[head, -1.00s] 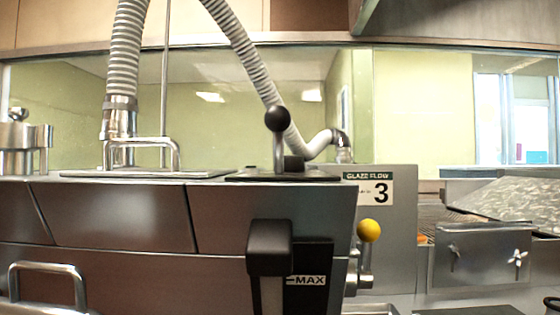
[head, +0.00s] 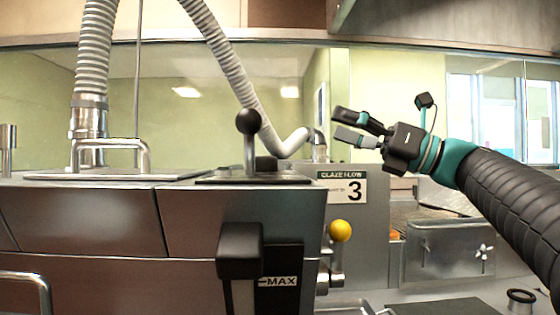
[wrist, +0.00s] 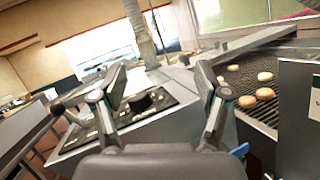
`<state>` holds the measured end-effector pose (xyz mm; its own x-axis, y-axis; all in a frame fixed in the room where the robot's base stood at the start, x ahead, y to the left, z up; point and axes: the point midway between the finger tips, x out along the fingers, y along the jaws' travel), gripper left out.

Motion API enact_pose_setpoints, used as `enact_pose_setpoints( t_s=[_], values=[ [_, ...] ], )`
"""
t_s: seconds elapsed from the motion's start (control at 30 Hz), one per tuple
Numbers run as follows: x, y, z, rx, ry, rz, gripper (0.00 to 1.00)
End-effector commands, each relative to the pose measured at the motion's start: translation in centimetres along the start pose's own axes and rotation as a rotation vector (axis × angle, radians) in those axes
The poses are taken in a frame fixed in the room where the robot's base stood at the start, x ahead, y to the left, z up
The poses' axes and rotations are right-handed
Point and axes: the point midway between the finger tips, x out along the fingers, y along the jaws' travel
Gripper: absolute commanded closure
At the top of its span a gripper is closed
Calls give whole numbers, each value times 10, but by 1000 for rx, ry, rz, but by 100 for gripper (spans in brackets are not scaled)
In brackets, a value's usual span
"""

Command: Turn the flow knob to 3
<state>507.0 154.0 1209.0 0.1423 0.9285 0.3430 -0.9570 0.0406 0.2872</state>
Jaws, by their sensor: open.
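The flow knob seems to be the low black knob (head: 265,163) on the dark plate atop the steel machine; it also shows on a marked plate in the wrist view (wrist: 150,101). I cannot read its setting. The sign (head: 345,188) below to the right reads "GLAZE FLOW" and 3. My gripper (head: 342,124) is open and empty, in the air to the right of the knob and higher in the head view. In the wrist view, the knob appears between the fingers (wrist: 160,80), farther off, with no contact.
A black-ball lever (head: 248,122) stands by the knob. A corrugated hose (head: 225,55) passes behind. A yellow-ball lever (head: 340,231) and a black handle (head: 240,252) are on the front. The wrist view shows several doughnuts (wrist: 265,94) on a mesh conveyor.

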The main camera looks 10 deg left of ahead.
Motion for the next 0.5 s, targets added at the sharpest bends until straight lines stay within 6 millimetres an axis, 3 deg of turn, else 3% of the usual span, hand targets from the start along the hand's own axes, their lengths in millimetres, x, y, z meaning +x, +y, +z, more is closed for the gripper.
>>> enact_pose_setpoints(
  t_s=[0.2, 0.37, 0.5],
  values=[
    [-16, 8, -42, -184, 289, 212, 26],
    [-28, 12, -57, -232, 384, 291, 26],
    [-25, 15, -62, -243, 403, 310, 26]
  ],
)
